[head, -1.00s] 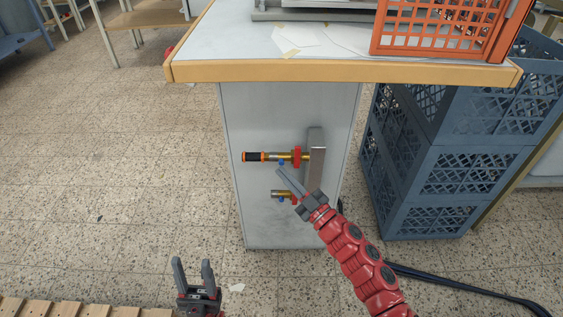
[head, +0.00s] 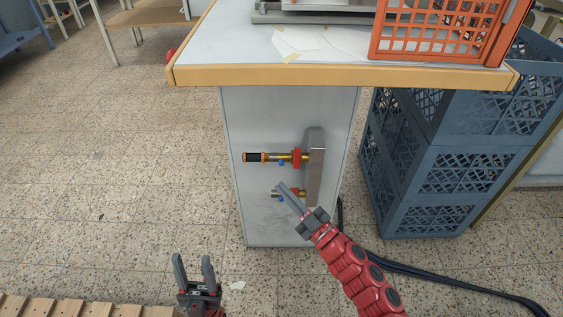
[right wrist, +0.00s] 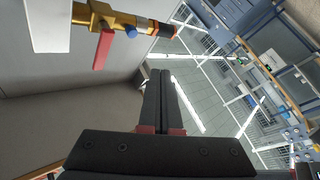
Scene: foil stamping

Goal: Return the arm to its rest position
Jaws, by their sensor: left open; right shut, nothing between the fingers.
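My right arm (head: 355,272) is red and comes in from the lower right in the head view. Its gripper (head: 281,188) is shut and empty, in front of the lower brass valve (head: 298,192) and partly covering it. In the right wrist view the two dark fingers (right wrist: 160,75) lie together with nothing between them. My left gripper (head: 192,262) is open and empty, low in the head view, over the tiled floor.
The upper valve (head: 285,157) with a red handle sits on the cabinet (head: 238,220) under the worktop (head: 230,75). An orange crate (head: 440,42) stands on top. Blue crates (head: 425,205) stand at right, a black hose (head: 440,277) on the floor. Slats (head: 40,306) lie lower left.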

